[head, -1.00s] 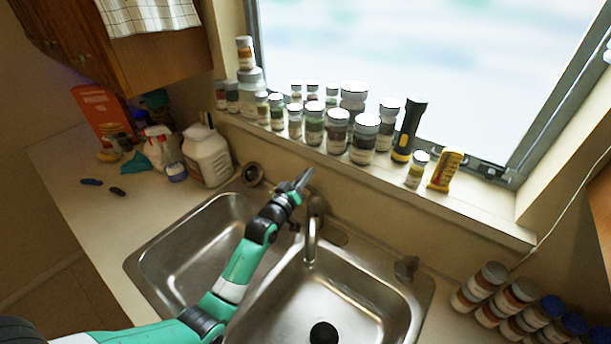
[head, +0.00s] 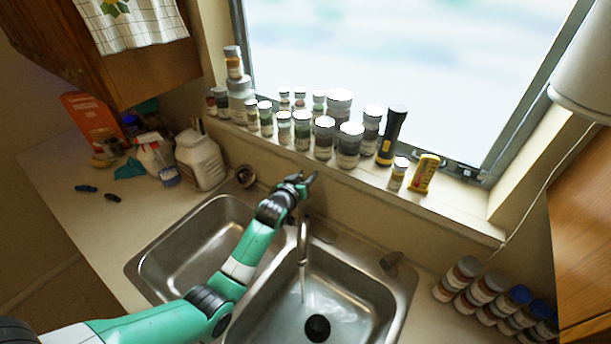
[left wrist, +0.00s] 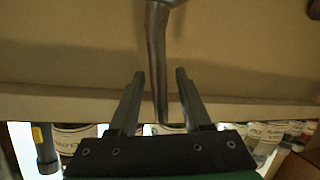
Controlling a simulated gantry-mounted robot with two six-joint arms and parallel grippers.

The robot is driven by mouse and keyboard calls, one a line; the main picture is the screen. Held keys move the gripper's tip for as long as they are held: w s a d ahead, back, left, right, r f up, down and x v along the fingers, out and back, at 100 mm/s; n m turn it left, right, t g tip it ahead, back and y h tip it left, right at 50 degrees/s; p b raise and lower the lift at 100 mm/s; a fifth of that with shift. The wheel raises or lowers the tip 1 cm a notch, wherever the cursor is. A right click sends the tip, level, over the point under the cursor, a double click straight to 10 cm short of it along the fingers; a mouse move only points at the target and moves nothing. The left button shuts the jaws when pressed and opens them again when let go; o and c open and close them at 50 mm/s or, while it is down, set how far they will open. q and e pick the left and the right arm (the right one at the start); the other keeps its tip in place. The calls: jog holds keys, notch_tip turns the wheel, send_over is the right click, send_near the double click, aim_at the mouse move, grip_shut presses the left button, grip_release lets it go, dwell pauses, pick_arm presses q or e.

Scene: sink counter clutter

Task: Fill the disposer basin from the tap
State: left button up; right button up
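The tap (head: 303,240) stands behind the divider, its spout over the right basin (head: 352,280). A thin stream of water (head: 302,288) falls from it, and the basin bottom looks wet and rippled. A round black drain piece (head: 317,328) sits in that basin; I cannot tell whether it seals. My left gripper (head: 305,186) is at the tap's top, by the wall. In the left wrist view my left gripper (left wrist: 160,74) is open, its fingers apart on either side of a metal lever (left wrist: 156,50). My right gripper is out of view.
The left basin (head: 195,245) looks empty. Several bottles and jars (head: 325,137) and a flashlight (head: 391,135) line the windowsill. A white jug (head: 200,160) and spray bottle (head: 156,158) stand on the left counter.

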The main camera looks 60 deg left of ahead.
pick_arm(q)
jog(key=shift+s+d, duration=0.1)
jog(key=p+v, duration=0.1)
jog(key=v, duration=1)
jog(key=shift+s, duration=0.15)
jog(key=shift+r, duration=0.1)
dwell(6.5)
